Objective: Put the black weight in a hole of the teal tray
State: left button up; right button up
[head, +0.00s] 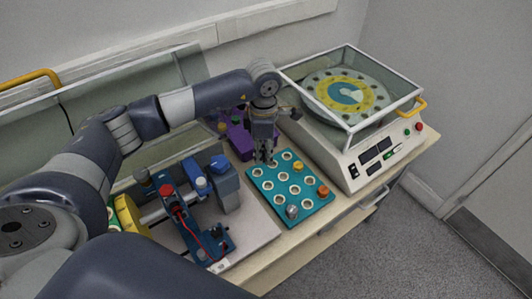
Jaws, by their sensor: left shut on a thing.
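The teal tray (266,187) lies flat on the table, with several pale-rimmed round holes. A yellow-orange weight (298,167) sits at its right back side, an orange weight (323,191) at the right front, and a grey metal weight (292,212) near the front corner. My left gripper (265,157) points down over the back left part of the tray. It is shut on a small dark thing, seemingly the black weight, mostly hidden by the fingers. I cannot tell whether the weight touches the tray. My right gripper is not in view.
A balancing machine (375,160) with a clear framed cover and a yellow-blue disc stands right of the tray. A blue and grey test rig (180,205) stands to the left. A purple holder (238,140) is behind the gripper. The table's front edge is close to the tray.

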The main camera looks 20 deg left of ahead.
pick_arm(q)
jog(key=shift+w+a+f+n+b, duration=0.3)
jog(key=shift+a+f+n, duration=0.25)
jog(key=shift+f+n, duration=0.75)
jog(key=shift+w+a+f+n+b, duration=0.3)
jog(key=shift+a+f+n, duration=0.3)
jog(key=shift+f+n, duration=0.7)
jog(key=shift+w+a+f+n+b, duration=0.3)
jog(key=shift+a+f+n, duration=0.25)
jog(key=shift+f+n, duration=0.75)
jog(key=shift+f, duration=0.65)
jog(key=shift+f+b, duration=0.2)
jog(key=shift+b, duration=0.35)
jog(key=shift+f, duration=0.25)
jog(key=shift+f+b, duration=0.7)
jog(key=shift+b, duration=0.1)
jog(key=o, duration=1.1)
